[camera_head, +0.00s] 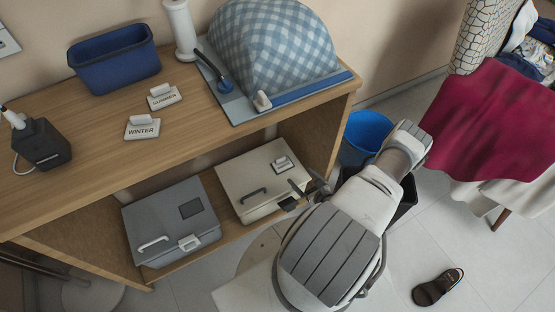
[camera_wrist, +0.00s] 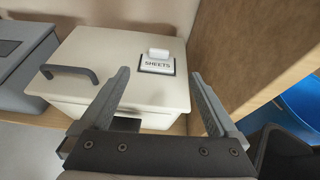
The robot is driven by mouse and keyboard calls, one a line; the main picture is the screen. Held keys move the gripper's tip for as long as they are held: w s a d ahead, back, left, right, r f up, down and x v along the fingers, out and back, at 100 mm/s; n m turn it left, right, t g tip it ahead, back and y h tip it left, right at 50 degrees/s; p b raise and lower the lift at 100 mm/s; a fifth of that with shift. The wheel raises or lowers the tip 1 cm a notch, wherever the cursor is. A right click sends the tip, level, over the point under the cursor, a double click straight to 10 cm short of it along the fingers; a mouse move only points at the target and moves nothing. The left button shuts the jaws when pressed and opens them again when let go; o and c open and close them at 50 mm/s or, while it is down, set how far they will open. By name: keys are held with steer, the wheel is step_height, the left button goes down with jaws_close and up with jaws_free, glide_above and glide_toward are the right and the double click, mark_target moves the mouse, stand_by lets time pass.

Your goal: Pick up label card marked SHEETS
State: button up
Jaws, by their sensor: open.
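The label card marked SHEETS (camera_wrist: 158,64) lies flat on the lid of the cream box (camera_wrist: 90,48), near its right side. It has a white raised grip (camera_wrist: 158,53) on top. In the head view the card (camera_head: 282,165) shows small on the cream box (camera_head: 243,170), on the lower shelf. My gripper (camera_wrist: 162,74) is open and empty, its two fingers on either side of the card in the wrist view. The fingers appear nearer the camera than the card, with no contact visible. In the head view my gripper (camera_head: 304,192) is at the box's front right, partly hidden by my arm.
A grey box (camera_head: 170,218) stands left of the cream box. The wooden shelf side (camera_wrist: 238,45) rises close on the right. The tabletop (camera_head: 85,168) above holds WINTER (camera_head: 142,128) and SUMMER (camera_head: 164,97) cards. A blue bin (camera_head: 367,135) stands right of the shelf.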

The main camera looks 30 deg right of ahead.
mark_target(281, 160)
steer(key=b+x, duration=0.1)
steer(key=x, duration=0.3)
steer(key=b+x, duration=0.2)
steer(key=x, duration=0.2)
steer(key=b+x, duration=0.1)
steer(key=x, duration=0.3)
steer(key=shift+w+f, duration=0.1)
steer(key=shift+f, duration=0.35)
steer(key=b+x, duration=0.1)
steer(key=x, duration=0.1)
steer(key=f+b+x, duration=0.1)
steer(key=b+x, duration=0.1)
steer(key=shift+w, duration=0.45)
steer(key=c, duration=1.4)
steer(key=shift+r, duration=0.15)
